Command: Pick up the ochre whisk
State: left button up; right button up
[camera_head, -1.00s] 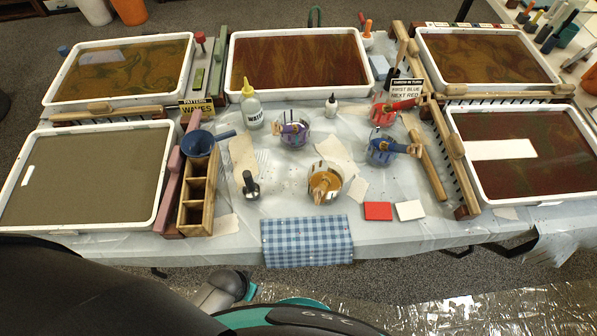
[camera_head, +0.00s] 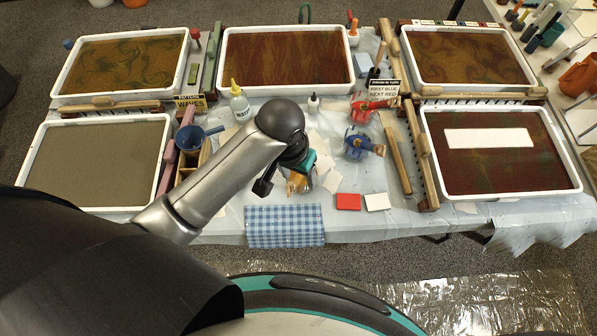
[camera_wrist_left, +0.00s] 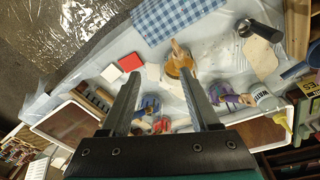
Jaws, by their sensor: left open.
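The ochre whisk (camera_wrist_left: 178,48) has a wooden handle and stands tilted in a clear jar of ochre paint (camera_wrist_left: 183,66) in the left wrist view. In the head view the ochre jar (camera_head: 299,185) is partly hidden behind my left gripper (camera_head: 284,178). My left gripper is open and empty above the table, near that jar. In the left wrist view the whisk shows beyond the gap between the fingertips (camera_wrist_left: 161,73), nearer the right finger and apart from both. My right gripper is not in view.
The blue jar (camera_head: 358,143) and red jar (camera_head: 363,108) stand to the right. A red card (camera_head: 348,202), a white card (camera_head: 377,202) and a checked cloth (camera_head: 285,226) lie at the front. Large trays surround the middle.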

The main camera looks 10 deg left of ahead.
aim_at(292, 183)
pick_arm(q)
notch_tip(292, 183, up, 3)
jog(key=w+a+g+y, duration=0.1)
jog(key=w+a+y, duration=0.1)
jog(key=w, duration=0.1)
notch_tip(292, 183, down, 10)
jog(key=shift+s+a+r+b, duration=0.1)
jog(key=shift+r+b, duration=0.15)
jog(key=shift+b, duration=0.3)
jog(key=shift+s+f+b, duration=0.2)
jog(key=shift+f+b, duration=0.3)
jog(key=shift+f, duration=2.15)
grip_shut()
